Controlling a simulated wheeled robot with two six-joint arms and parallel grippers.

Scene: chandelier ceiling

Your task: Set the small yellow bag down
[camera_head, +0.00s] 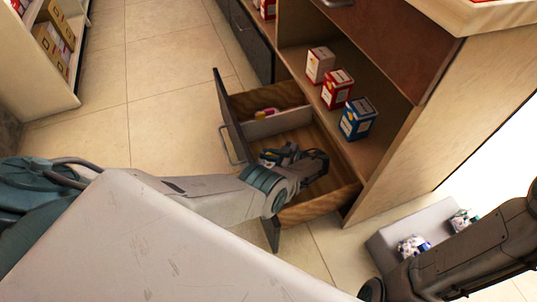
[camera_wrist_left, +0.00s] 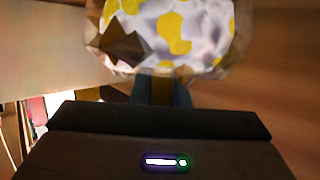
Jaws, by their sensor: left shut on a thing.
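The small yellow bag (camera_wrist_left: 175,30), crinkled and white with yellow patches, fills the top of the left wrist view. My left gripper (camera_head: 300,160) is shut on it; its fingers (camera_wrist_left: 161,90) meet the bag's near edge. In the head view the gripper is over the larger compartment of an open wooden drawer (camera_head: 320,207), and I cannot make out the bag there. Whether the bag touches the drawer floor cannot be told. My right arm shows at the lower right of the head view, but its gripper is not in view.
The drawer's far compartment holds a small red-and-yellow item (camera_head: 266,113) behind a pale divider (camera_head: 277,123). Red-white, red and blue boxes (camera_head: 358,119) stand on the shelf just above the drawer. Open tiled floor lies left.

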